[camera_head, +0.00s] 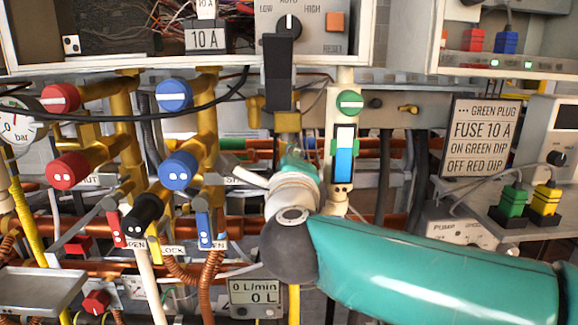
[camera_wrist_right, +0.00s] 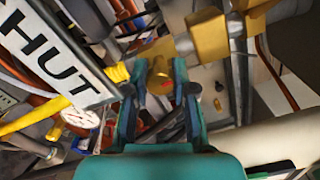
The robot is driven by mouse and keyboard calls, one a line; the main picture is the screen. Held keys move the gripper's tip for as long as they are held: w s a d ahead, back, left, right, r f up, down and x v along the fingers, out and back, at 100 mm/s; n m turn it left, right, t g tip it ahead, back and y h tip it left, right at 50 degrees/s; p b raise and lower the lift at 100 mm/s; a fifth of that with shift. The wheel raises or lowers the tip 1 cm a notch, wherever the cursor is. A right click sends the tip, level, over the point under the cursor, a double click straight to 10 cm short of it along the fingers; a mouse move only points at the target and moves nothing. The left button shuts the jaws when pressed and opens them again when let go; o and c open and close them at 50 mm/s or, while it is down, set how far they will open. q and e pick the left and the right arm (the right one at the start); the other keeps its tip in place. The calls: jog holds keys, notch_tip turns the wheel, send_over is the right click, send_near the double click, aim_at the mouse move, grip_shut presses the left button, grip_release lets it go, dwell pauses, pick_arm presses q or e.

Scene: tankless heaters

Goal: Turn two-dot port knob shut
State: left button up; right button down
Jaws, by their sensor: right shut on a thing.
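My right arm comes in from the right in the head view. Its wrist hides most of the right gripper, of which a teal part shows below a brass fitting (camera_head: 287,122). In the right wrist view the fingers of my right gripper (camera_wrist_right: 160,88) are around a brass-coloured piece (camera_wrist_right: 159,76) and shut on it. I cannot tell whether this piece is the port knob, and no dots show on it. My left gripper is not in view.
A "SHUT" label, partly cut off (camera_wrist_right: 48,50), is near the fingers in the wrist view. Brass and copper pipes, hoses and a hanging black cable crowd the left. A green knob (camera_head: 350,103) is above a blue level gauge (camera_head: 344,155). A flow display (camera_head: 255,298) is below.

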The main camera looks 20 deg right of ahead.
jog(key=shift+f, duration=0.4)
jog(key=c, duration=0.9)
grip_release()
jog(key=shift+d+r, duration=0.1)
jog(key=shift+c, duration=0.2)
jog(key=shift+r, duration=0.1)
jog(key=v, duration=1.2)
